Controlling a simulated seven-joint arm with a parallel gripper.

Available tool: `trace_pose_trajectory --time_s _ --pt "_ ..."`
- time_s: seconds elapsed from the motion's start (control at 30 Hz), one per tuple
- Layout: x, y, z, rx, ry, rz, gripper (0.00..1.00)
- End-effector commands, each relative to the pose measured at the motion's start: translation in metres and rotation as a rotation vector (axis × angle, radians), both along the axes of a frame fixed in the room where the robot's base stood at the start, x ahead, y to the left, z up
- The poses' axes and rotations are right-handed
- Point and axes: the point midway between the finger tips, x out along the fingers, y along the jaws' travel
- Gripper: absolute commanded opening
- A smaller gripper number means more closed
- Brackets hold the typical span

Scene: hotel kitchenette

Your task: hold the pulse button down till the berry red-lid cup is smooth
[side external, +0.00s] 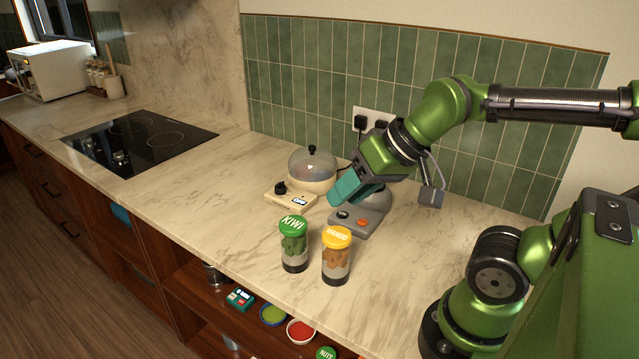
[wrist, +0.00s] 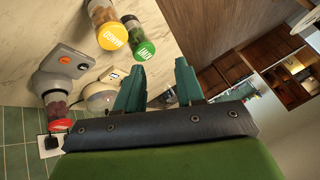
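The pulse blender base (side external: 376,226) is a grey unit on the counter with a dark button and an orange button on its front; it also shows in the wrist view (wrist: 62,76). The berry cup (wrist: 56,106), with dark red contents and a red lid (wrist: 60,125), is at the base's far end in the wrist view. In the side view my arm hides the cup. My gripper (side external: 343,194) has teal fingers and hangs above and left of the base, apart from the buttons. In the wrist view my gripper (wrist: 158,66) is open and empty.
A green-lidded kiwi cup (side external: 294,245) and a yellow-lidded mango cup (side external: 336,257) stand in front of the base. A domed cream appliance (side external: 312,170) with a dial stands to its left. Wall sockets (side external: 370,119) are behind. The counter further left is clear up to the black cooktop (side external: 140,143).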

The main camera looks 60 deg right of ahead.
Motion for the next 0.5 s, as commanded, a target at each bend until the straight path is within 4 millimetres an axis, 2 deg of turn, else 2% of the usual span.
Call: trace_pose_trajectory --time_s 0.03,0.23,0.5 --pt "0.0000 0.0000 0.0000 0.000 0.000 0.000 0.30" --pt "0.0000 0.0000 0.0000 0.000 0.000 0.000 0.00" --pt "0.0000 0.0000 0.0000 0.000 0.000 0.000 0.00"
